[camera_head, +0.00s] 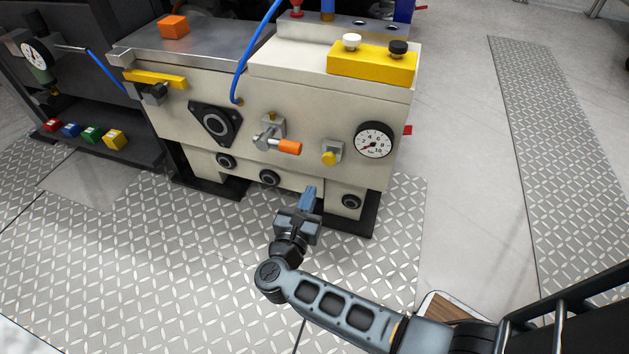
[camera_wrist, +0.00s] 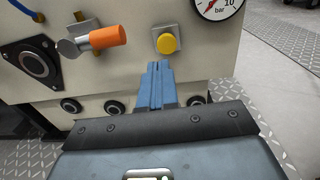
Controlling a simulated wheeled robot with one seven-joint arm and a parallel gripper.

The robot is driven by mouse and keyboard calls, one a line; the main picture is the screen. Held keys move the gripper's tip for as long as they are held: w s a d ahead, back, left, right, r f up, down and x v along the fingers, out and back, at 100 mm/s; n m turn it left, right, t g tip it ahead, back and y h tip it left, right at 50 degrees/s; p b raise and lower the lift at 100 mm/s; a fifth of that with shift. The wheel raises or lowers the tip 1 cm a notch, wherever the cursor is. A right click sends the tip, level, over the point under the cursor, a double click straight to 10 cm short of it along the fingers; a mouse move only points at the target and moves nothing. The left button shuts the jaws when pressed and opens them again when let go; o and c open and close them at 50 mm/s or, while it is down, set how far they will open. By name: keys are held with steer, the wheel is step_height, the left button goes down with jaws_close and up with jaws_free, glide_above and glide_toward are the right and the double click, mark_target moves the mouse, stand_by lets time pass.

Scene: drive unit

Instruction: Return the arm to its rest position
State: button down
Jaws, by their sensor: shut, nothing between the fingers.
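My gripper (camera_head: 308,199) is at the end of my outstretched arm, in front of the lower right part of the cream drive unit (camera_head: 318,108). Its blue fingers are together with nothing between them. In the wrist view the fingers (camera_wrist: 157,84) point at the unit, just below the yellow button (camera_wrist: 166,43). The orange-handled valve (camera_wrist: 107,37) is up and to the left of the fingers there. I cannot tell the exact gap between the fingertips and the panel.
A pressure gauge (camera_head: 373,140) is right of the yellow button. A blue hose (camera_head: 243,60) runs down to the panel. An orange block (camera_head: 173,27) lies on the metal top. Small coloured blocks (camera_head: 92,134) sit on a low dark shelf. The tread-plate floor (camera_head: 170,270) is clear.

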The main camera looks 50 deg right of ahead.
steer(key=shift+v, duration=0.85)
steer(key=s+a+r+m+t+y, duration=0.3)
steer(key=s+a+r+m+y, duration=0.25)
steer(key=s+r+m, duration=0.35)
steer(key=s+a+r+m+t+y, duration=0.35)
steer(key=s+m+y, duration=0.25)
steer(key=s, duration=0.5)
steer(key=s+a+r+m+t+y, duration=0.2)
steer(key=s+a+r+m+y, duration=0.3)
steer(key=s+r+m, duration=0.3)
step_height(320, 180, up, 27)
steer(key=s+p, duration=0.1)
steer(key=p, duration=2.7)
steer(key=shift+s+r+n, duration=0.2)
steer(key=shift+s+n, duration=0.1)
